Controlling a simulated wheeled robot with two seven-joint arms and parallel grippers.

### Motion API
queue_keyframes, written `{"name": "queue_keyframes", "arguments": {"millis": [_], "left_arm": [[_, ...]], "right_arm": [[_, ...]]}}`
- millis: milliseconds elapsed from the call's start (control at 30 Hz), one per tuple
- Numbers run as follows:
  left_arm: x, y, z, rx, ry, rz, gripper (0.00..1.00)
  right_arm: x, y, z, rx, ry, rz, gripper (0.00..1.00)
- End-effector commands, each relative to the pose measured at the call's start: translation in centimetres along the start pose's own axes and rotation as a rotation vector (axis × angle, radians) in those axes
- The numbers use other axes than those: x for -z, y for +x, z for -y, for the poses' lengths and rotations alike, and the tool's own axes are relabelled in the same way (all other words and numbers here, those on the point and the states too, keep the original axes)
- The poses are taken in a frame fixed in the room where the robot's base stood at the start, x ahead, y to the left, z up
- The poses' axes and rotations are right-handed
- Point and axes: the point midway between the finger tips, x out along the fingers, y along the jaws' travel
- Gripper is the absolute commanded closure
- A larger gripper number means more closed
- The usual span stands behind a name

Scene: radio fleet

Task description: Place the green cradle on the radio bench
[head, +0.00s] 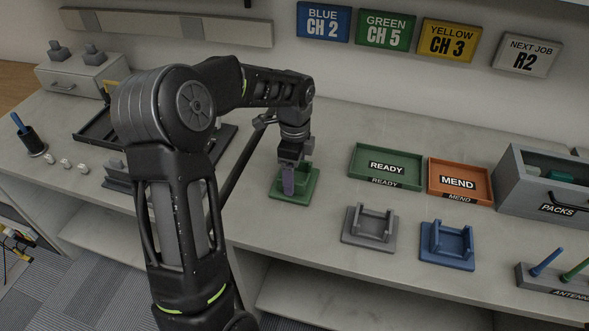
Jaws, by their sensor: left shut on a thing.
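The green cradle (306,187) has a flat square base and sits at the bench top's surface in the middle of the head view. It looks level, but I cannot tell whether its base bears fully on the bench. My left gripper (289,178) reaches down over it and is shut on it, hiding part of its upright. The radio bench (335,125) is a long pale grey top. My right gripper is not in view.
A grey cradle (370,238) and a blue cradle (447,257) stand to the right. Behind them are the green READY tray (358,155), the orange MEND tray (490,180) and the grey PACKS box (508,175). An antenna rack (535,280) stands at the front right.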

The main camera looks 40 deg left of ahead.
Motion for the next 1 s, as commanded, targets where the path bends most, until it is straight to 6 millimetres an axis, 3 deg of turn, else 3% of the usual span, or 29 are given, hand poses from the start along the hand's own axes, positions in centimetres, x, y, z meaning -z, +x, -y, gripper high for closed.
{"name": "queue_keyframes", "arguments": {"millis": [133,167,200,400,767,1000], "left_arm": [[0.0,0.1,0.1,0.005,0.000,-0.001,0.95],[0.0,0.2,0.0,0.000,0.000,0.000,0.19],[0.0,0.2,0.0,0.000,0.000,0.000,0.16],[0.0,0.2,0.0,0.000,0.000,0.000,0.00],[0.0,-0.3,0.0,0.001,0.000,0.000,0.00],[0.0,-3.5,0.1,0.005,0.000,-0.001,0.00]], "right_arm": [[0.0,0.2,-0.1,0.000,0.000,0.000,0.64],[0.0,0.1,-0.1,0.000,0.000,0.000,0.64],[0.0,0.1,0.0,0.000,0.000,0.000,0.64],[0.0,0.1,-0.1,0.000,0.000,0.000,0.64],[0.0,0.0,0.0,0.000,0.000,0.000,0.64],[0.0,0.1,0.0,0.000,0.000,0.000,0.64]]}}
